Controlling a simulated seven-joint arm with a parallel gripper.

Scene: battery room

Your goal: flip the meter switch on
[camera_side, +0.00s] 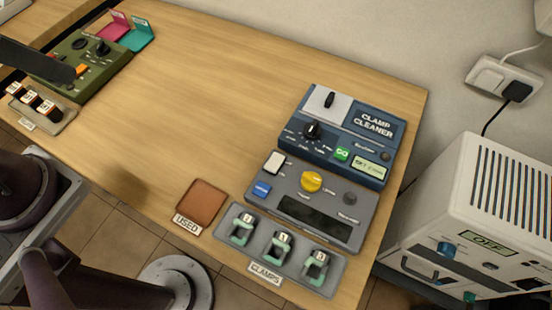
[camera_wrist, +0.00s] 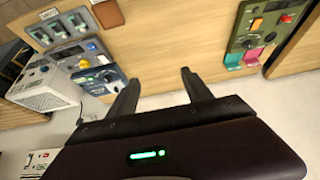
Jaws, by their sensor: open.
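No label reading "meter" is legible. A grey unit (camera_side: 335,192) with a white rocker (camera_side: 275,162), yellow knob (camera_side: 311,181), blue button (camera_side: 262,190) and dark blank display (camera_side: 315,217) stands on the right of the bench. A green unit (camera_side: 110,67) with black knobs and an orange control (camera_side: 82,69) stands at the far left, partly hidden by a dark part of the arm. The wrist view shows the green unit (camera_wrist: 273,20) upper right and the grey unit (camera_wrist: 78,53) upper left. My gripper (camera_wrist: 160,77) is open and empty, apart from both units.
A blue clamp cleaner (camera_side: 350,128) adjoins the grey unit. A clamp tray (camera_side: 334,258) holds three clamps; a brown USED pad (camera_side: 201,202) lies beside it. A small tray (camera_side: 50,122) sits before the green unit. A white machine (camera_side: 490,205) stands right. The bench middle (camera_side: 220,95) is clear.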

